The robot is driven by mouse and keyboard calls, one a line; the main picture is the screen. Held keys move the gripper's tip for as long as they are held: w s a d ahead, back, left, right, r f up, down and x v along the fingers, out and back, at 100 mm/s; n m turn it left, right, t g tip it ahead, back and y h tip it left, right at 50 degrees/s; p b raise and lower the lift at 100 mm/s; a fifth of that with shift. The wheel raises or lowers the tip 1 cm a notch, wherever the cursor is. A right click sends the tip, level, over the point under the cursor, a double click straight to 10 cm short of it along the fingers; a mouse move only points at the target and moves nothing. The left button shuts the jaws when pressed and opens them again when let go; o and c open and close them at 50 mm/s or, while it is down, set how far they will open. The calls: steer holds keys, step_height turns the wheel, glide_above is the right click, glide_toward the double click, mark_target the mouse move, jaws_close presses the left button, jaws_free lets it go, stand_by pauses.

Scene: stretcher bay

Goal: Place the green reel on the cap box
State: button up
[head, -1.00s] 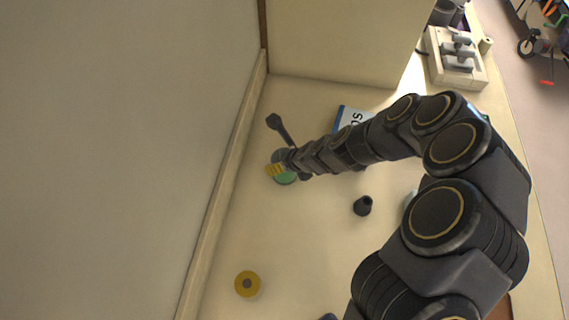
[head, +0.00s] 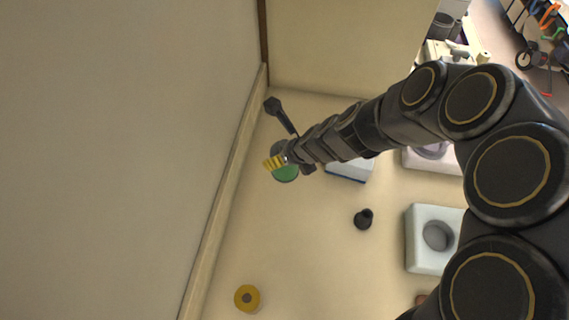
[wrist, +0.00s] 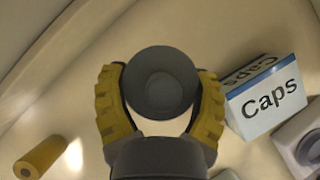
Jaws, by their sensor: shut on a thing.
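My gripper (head: 276,161) has yellow ribbed fingers. In the wrist view my gripper (wrist: 160,95) is shut on the green reel, whose dark grey round end (wrist: 160,84) faces the camera between the fingers. In the head view the reel's green part (head: 286,173) shows just below the fingers. I cannot tell its height above the counter. The cap box (wrist: 265,98), white with blue edges and the word Caps, stands to the right of the gripper, apart from it. In the head view the box (head: 350,170) is partly hidden behind my arm.
A dark rod-like tool (head: 274,107) lies near the wall beyond the gripper. A yellow reel (head: 247,297) and a small black cone-like piece (head: 363,219) stand on the counter (head: 310,260). A white block with a round grey recess (head: 416,240) is at the right.

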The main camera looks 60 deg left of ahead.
steer(key=shift+r, duration=0.8)
steer(key=shift+w+d+r, duration=0.1)
steer(key=shift+w+r, duration=0.05)
steer(key=shift+r, duration=0.05)
steer(key=w+d+r+m+t, duration=0.1)
steer(key=w+d+r+m, duration=0.1)
steer(key=w+d+r, duration=0.9)
steer(key=w+a+f, duration=0.2)
steer(key=a+f, duration=0.1)
steer(key=w+a+f, duration=0.2)
steer(key=w+f, duration=0.1)
steer(key=f, duration=0.1)
steer(key=w+a+f, duration=0.3)
steer(key=f, duration=0.1)
steer(key=shift+w+a+f, duration=0.2)
steer(key=shift+w+a, duration=0.05)
steer(key=shift+a, duration=0.05)
steer(key=shift+f, duration=1.3)
steer(key=shift+f, duration=0.1)
